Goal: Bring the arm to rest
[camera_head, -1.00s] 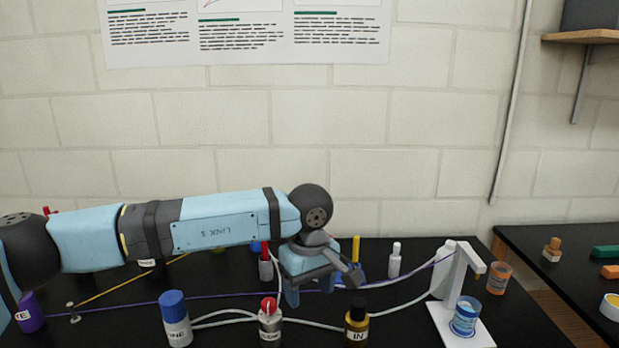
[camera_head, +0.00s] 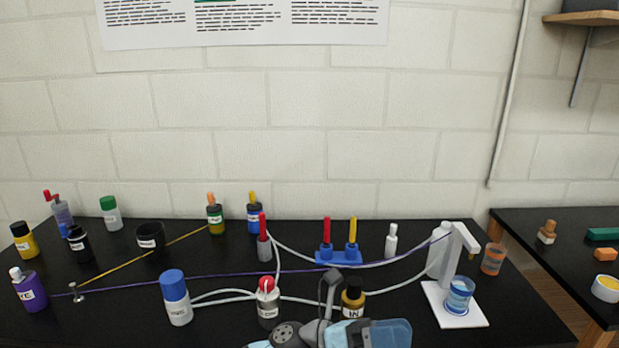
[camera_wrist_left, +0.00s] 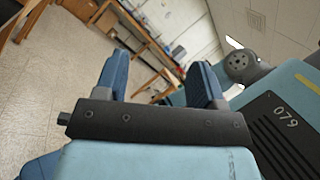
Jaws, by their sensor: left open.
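My left gripper shows in the left wrist view (camera_wrist_left: 159,72) with its two blue fingers apart and nothing between them. Beyond the fingers are floor and distant furniture, with no object close to the tips. In the head view only a piece of my left arm (camera_head: 325,333) shows at the bottom edge, in front of the bench; which part of it is the gripper is hard to tell there. My right gripper is in neither view.
A second bench (camera_head: 560,285) is at the right.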

